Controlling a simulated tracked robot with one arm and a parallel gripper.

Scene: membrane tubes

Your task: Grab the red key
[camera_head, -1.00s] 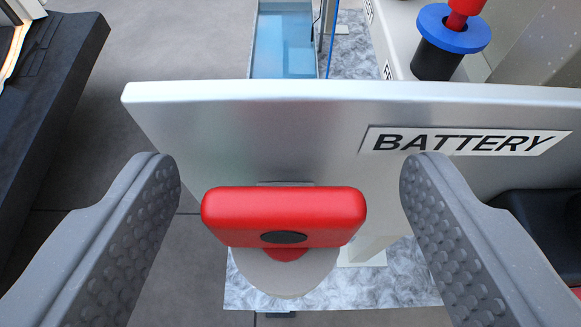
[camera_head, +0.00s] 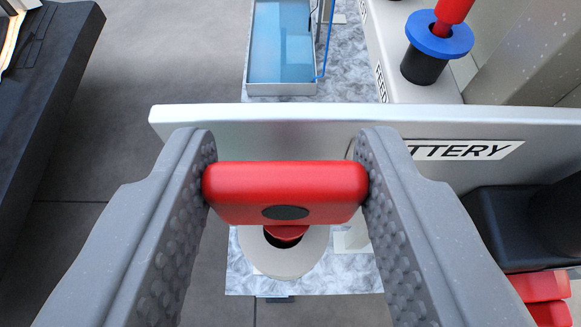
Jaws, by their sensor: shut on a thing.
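The red key (camera_head: 285,185) has a wide rounded bar with a dark oval on its face. My gripper (camera_head: 286,180) is shut on it, with one grey studded finger against each end of the bar. The key's narrow red stem points down over a round pale socket (camera_head: 290,258) with a dark opening. The stem's lower end is in or just over that opening; I cannot tell which. A silver panel (camera_head: 270,125) with a BATTERY label (camera_head: 465,150), partly covered by my right finger, stands behind the key.
A blue-bottomed tray (camera_head: 281,45) lies beyond the panel. A black cylinder with a blue ring (camera_head: 440,38) and red top stands at upper right. Red parts (camera_head: 540,290) sit at lower right. A dark bench (camera_head: 55,90) is at left, with clear grey floor beside it.

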